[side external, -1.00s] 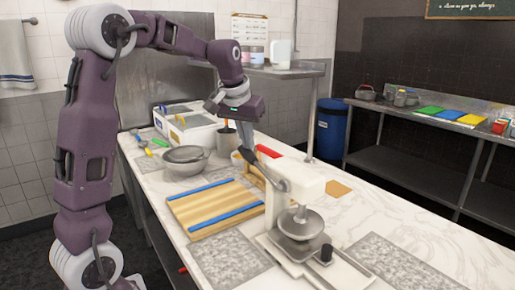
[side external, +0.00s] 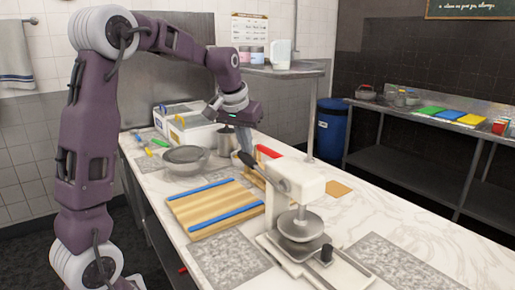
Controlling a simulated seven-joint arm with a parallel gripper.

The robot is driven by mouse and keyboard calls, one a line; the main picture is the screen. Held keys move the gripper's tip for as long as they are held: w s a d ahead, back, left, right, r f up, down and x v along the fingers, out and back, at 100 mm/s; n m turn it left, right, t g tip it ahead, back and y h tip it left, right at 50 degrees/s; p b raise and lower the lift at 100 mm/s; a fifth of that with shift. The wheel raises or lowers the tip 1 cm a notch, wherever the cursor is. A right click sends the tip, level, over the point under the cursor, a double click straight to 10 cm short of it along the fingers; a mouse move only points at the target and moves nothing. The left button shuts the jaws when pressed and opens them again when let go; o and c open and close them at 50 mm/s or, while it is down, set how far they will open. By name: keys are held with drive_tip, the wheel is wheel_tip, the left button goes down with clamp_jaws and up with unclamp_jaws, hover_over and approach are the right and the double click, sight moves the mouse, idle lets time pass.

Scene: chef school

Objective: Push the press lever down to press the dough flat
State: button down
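The dough press (side external: 310,192) stands on the marble counter, with a white body over a pale base. Its lever (side external: 262,170) ends in a dark handle that slants up and left from the pivot. The round press plate (side external: 300,226) hangs on a shaft just above the base. I cannot make out any dough; the plate may hide it. My gripper (side external: 243,135) is just above the handle end, at or very near it. Whether they touch, and how the fingers are set, is too small to tell.
A wooden board with blue strips (side external: 213,206) lies left of the press. Metal bowls (side external: 185,158), a metal pot (side external: 227,140) and a white bin (side external: 188,128) stand behind it. A red item (side external: 268,151) lies behind the press. The counter right of the press is mostly clear.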

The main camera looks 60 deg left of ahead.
sight(245, 159)
drive_tip(key=shift+f, duration=1)
drive_tip(key=shift+a, duration=0.1)
drive_tip(key=shift+r, duration=0.15)
drive_tip(key=shift+f, duration=1.5)
drive_tip(key=shift+d+f, duration=0.2)
drive_tip(key=shift+f, duration=0.4)
drive_tip(key=shift+s+d, duration=0.1)
drive_tip(key=shift+d, duration=0.05)
